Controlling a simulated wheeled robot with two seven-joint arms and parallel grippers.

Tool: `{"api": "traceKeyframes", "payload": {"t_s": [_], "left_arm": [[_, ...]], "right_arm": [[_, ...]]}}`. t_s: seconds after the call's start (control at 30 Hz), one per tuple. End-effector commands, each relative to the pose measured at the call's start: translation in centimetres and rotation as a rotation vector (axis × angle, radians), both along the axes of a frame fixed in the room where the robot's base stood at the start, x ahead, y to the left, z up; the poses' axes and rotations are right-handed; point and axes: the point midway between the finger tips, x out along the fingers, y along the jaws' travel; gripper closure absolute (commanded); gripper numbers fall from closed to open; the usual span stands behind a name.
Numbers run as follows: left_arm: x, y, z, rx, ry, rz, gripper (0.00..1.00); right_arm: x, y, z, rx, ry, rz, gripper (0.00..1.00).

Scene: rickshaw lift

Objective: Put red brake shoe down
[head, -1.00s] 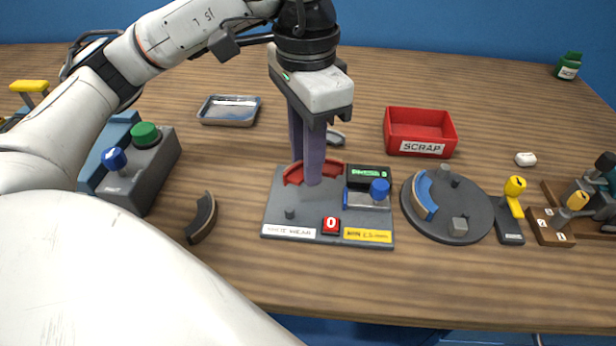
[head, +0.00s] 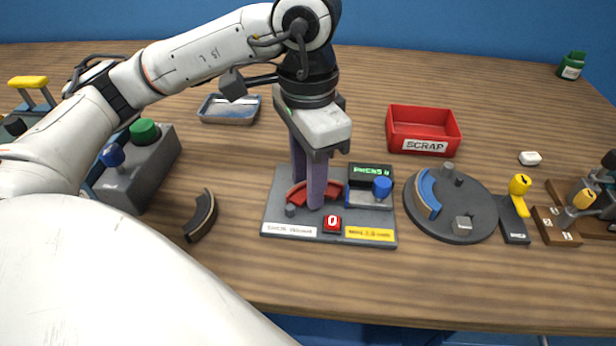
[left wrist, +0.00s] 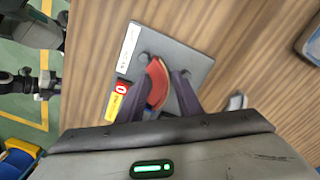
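The red brake shoe (head: 297,193) is a curved piece at the gauge plate (head: 277,220), beside a small grey peg at its left end. I cannot tell if it rests fully on the plate. My left gripper (head: 308,200) points down over the plate with its two purple fingers on either side of the shoe, seemingly shut on it. In the left wrist view the shoe (left wrist: 158,86) lies between the fingertips (left wrist: 159,82), which partly hide it. My right gripper is not in view.
A dark brake shoe (head: 201,216) lies left of the plate. A round grey turntable (head: 472,205) with a blue shoe (head: 427,194) stands right of it. A red scrap bin (head: 424,130) and a metal tray (head: 230,108) are behind. Bare table lies in front.

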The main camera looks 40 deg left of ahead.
Motion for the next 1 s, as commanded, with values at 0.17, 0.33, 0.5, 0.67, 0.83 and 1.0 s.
{"api": "traceKeyframes", "payload": {"t_s": [0.17,0.33,0.5,0.67,0.83,1.0], "left_arm": [[0.0,0.0,0.1,0.000,0.000,0.000,0.68],[0.1,0.0,1.2,-0.001,-0.003,0.000,0.68],[0.1,0.0,5.0,0.000,-0.005,0.000,0.68],[0.1,0.0,8.5,0.001,-0.006,0.001,0.68],[0.1,0.0,11.1,0.000,-0.004,0.001,0.68],[0.0,0.0,12.3,0.000,-0.001,0.000,0.68]], "right_arm": [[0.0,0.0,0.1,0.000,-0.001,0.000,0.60],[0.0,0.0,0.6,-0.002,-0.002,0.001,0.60],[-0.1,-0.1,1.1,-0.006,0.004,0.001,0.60],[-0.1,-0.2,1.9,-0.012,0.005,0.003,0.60],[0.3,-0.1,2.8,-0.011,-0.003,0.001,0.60],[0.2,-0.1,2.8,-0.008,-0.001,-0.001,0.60]]}}
